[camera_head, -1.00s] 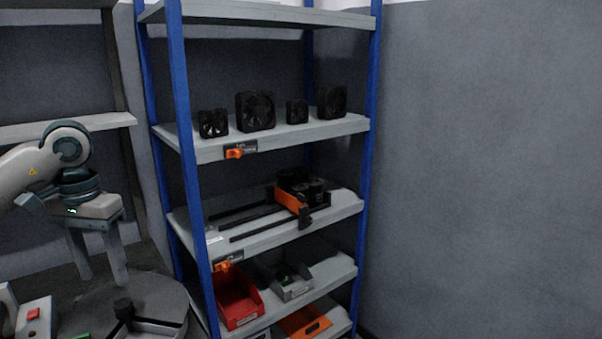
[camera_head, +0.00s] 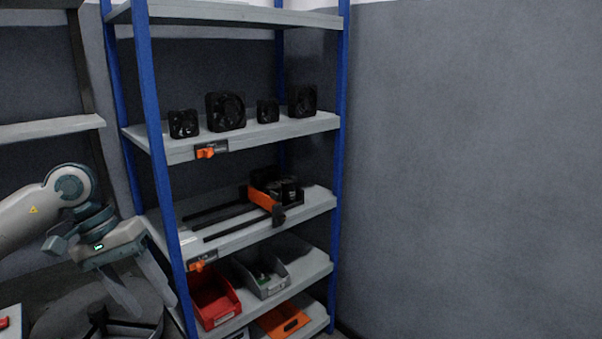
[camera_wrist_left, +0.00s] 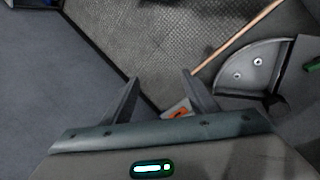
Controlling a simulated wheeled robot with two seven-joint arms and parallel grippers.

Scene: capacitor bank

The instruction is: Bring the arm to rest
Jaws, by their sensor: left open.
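My left gripper (camera_head: 142,296) is at the lower left of the head view, in front of the shelf's left blue post. Its two fingers point down and are apart, with nothing between them. In the left wrist view the gripper (camera_wrist_left: 157,92) also shows spread, empty fingers over the floor. My right gripper is in neither view.
A blue-post shelf (camera_head: 240,147) holds several black fans (camera_head: 226,111), a black and orange rail unit (camera_head: 262,199), a red bin (camera_head: 213,303) and a grey bin (camera_head: 266,280). A dark round table (camera_head: 60,312) stands below my left gripper. A bare grey wall is at right.

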